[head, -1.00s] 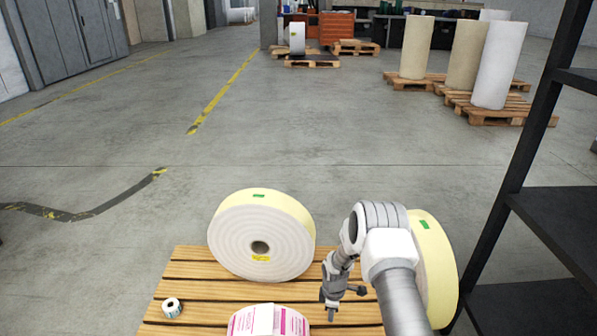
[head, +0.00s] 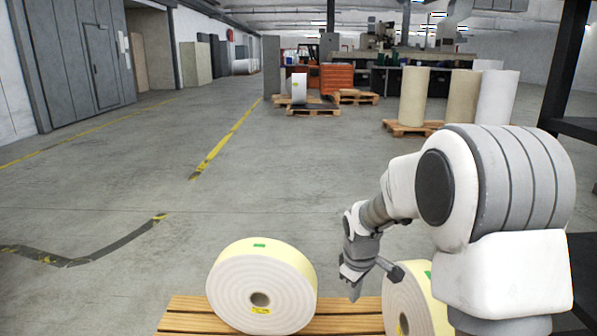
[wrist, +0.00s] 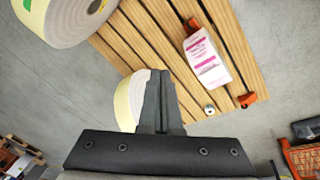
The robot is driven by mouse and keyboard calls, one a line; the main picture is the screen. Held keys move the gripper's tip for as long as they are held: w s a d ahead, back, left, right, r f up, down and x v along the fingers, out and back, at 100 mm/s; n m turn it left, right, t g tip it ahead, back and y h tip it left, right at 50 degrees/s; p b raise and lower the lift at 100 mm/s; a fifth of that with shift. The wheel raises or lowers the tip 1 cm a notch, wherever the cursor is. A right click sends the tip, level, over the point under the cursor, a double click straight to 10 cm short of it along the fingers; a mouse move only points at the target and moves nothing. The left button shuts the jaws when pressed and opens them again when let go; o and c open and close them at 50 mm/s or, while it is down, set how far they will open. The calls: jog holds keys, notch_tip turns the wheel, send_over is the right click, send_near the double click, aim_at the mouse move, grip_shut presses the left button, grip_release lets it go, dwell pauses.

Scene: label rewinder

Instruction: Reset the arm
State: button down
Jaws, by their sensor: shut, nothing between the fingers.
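My gripper (head: 355,291) hangs from my raised arm, pointing down in the head view, between two large cream-edged rolls. In the wrist view my gripper's fingers (wrist: 161,76) are together with nothing between them. Below it is a slatted wooden pallet (head: 190,316), which also shows in the wrist view (wrist: 140,48). One large roll (head: 240,290) stands left of the gripper. The other (head: 405,312) is to its right, partly hidden by my arm. The gripper appears apart from everything.
A dark rack (head: 560,90) stands at the right. Open concrete floor (head: 290,190) lies ahead.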

jog(key=s+d+r+m+t, duration=0.15)
jog(key=s+r+m, duration=0.45)
jog(key=s+r, duration=1.15)
jog(key=s+m+t, duration=0.2)
jog(key=s+m, duration=0.1)
jog(key=s, duration=0.8)
notch_tip(320, 180, up, 21)
jog(key=p, duration=2.1)
jog(key=shift+w+a+g+y+p, duration=0.2)
jog(key=shift+a+g+y+p, duration=0.1)
jog(key=shift+g+p, duration=0.05)
jog(key=shift+a+f, duration=0.1)
jog(key=shift+a, duration=0.05)
